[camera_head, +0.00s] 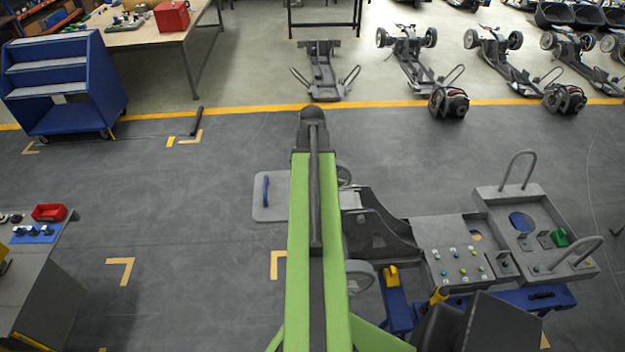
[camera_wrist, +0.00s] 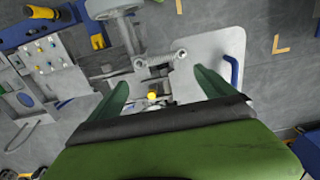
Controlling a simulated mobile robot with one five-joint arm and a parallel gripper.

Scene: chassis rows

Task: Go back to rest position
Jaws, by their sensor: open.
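My gripper (camera_wrist: 163,90) shows in the wrist view with its two green fingers spread apart and nothing between them. Below the fingers lies a grey chassis (camera_wrist: 125,50) with a flat plate (camera_wrist: 210,50) that carries a blue handle (camera_wrist: 234,55). A small yellow spot shows between the fingers, too small to name. In the head view my green arm reaches forward over the chassis (camera_head: 375,235), and the gripper itself is hidden. The plate (camera_head: 270,205) with its blue handle shows left of the arm.
A control panel with coloured buttons (camera_head: 455,260) and a grey frame with hoop handles (camera_head: 500,205) stand at the right. A blue cart (camera_head: 65,90) and a table (camera_head: 130,35) are at the upper left. A workbench (camera_head: 40,290) is at the lower left.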

